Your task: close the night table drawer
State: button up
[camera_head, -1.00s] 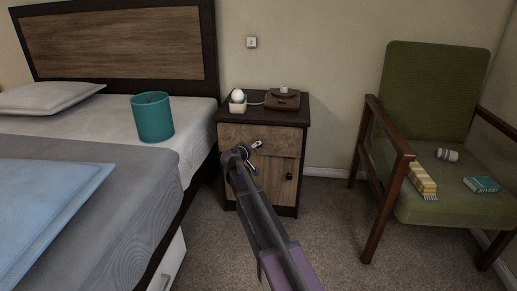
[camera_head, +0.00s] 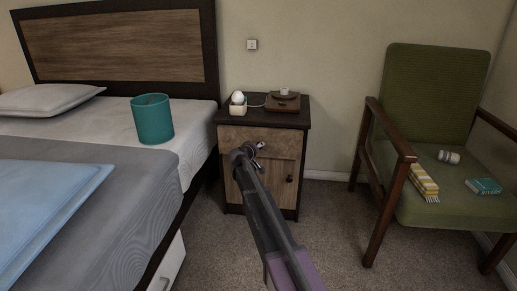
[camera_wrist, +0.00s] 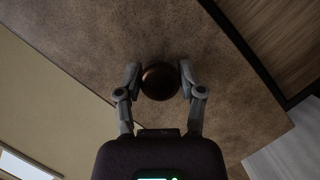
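The night table (camera_head: 310,115) stands between the bed and the chair, with a dark top and brown front. Its drawer (camera_head: 228,136) is the upper front panel; my gripper covers part of it. From the head view I cannot tell how far it stands out. My gripper (camera_head: 262,155) is at the drawer front. In the wrist view the drawer front (camera_wrist: 105,45) fills much of the picture. The round dark knob (camera_wrist: 160,82) lies between the two fingertips of my gripper (camera_wrist: 160,72), which look open, one on each side. Contact is unclear.
A white holder with an egg-shaped object (camera_head: 238,103) and a brown box (camera_head: 283,103) stand on the night table. The bed (camera_head: 120,200) is close on the left, a green chair (camera_head: 428,120) on the right. Carpet (camera_head: 325,220) is free between table and chair.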

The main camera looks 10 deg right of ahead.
aim_at(260, 142)
grip_shut()
jog(key=shift+w+d, duration=0.25)
jog(key=shift+w, duration=0.5)
jog(key=shift+w+d, duration=0.2)
jog(key=shift+w, duration=0.5)
jog(key=shift+w+d, duration=0.25)
jog(key=shift+w, duration=0.5)
jog(key=o, duration=0.7)
grip_release()
jog(key=shift+w, duration=0.1)
jog(key=shift+o, duration=0.2)
jog(key=shift+s, duration=0.2)
